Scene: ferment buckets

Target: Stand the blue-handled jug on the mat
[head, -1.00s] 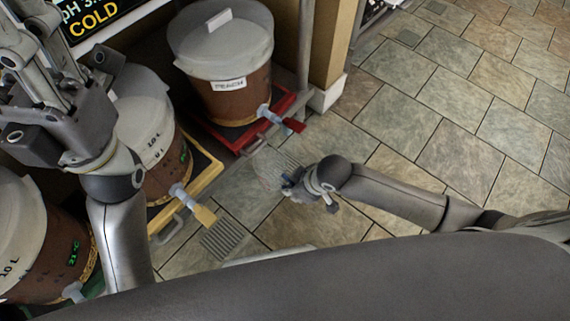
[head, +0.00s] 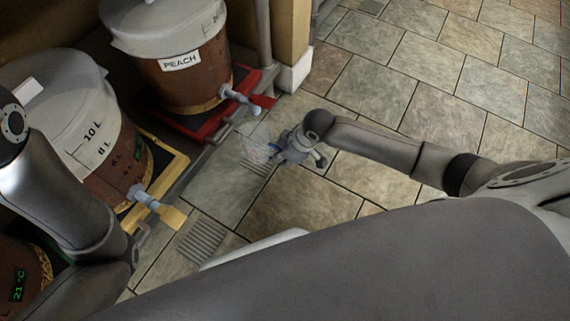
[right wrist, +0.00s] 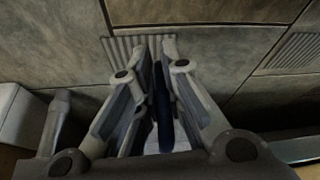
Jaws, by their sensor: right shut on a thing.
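The clear jug (head: 254,140) shows faintly in the head view, over the floor in front of the red tray. Its blue handle (right wrist: 164,105) is a dark blue strip between the fingers in the right wrist view. My right gripper (head: 276,153) is shut on this handle; the jug is to its left in the head view. I cannot tell how high the jug is or how far it tilts. My left arm (head: 55,195) crosses the left side of the head view; its gripper is out of frame. I cannot make out the mat in either view.
The peach bucket (head: 180,85) stands on a red tray (head: 192,132), its tap with a red lever. Another bucket (head: 110,165) stands on a yellow tray (head: 172,170). Floor grates (head: 201,241) lie in front. The tiled floor (head: 430,80) is clear at the upper right.

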